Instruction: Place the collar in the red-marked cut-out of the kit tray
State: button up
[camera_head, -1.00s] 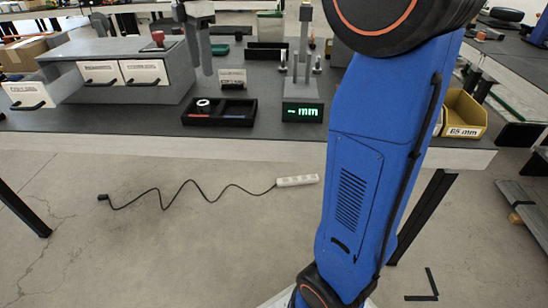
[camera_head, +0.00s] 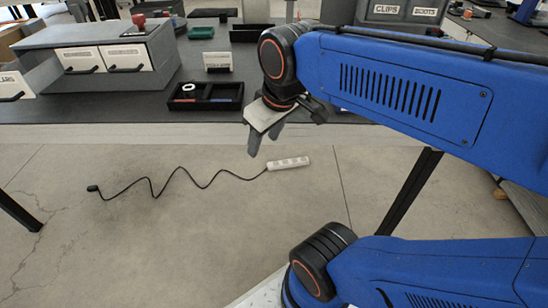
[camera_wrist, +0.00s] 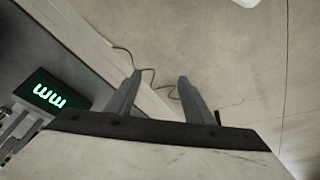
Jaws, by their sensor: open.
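The kit tray (camera_head: 237,104) is black and lies near the front edge of the bench, with two compartments side by side. A red mark shows at the front of its left compartment and a bluish mark at the right one. A small white ring (camera_head: 188,87), seemingly the collar, sits at the left compartment; its exact seating is too small to tell. My gripper (camera_head: 263,140) is in front of the bench edge, right of the tray and apart from it. In the wrist view my gripper (camera_wrist: 158,82) has its fingers spread with nothing between them.
A grey drawer unit (camera_head: 100,55) stands left of the tray. A label stand (camera_head: 217,61) is behind it. A power strip (camera_head: 288,163) and cable lie on the floor.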

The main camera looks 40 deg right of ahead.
jog(key=s+f+m, duration=0.1)
jog(key=f, duration=0.1)
jog(key=s+f+m, duration=0.1)
jog(key=s+f, duration=0.1)
jog(key=shift+s+d+m+t, duration=0.15)
jog(key=shift+d+m+t, duration=0.05)
jog(key=shift+m+t, duration=0.1)
jog(key=shift+c, duration=0.6)
dwell(0.5)
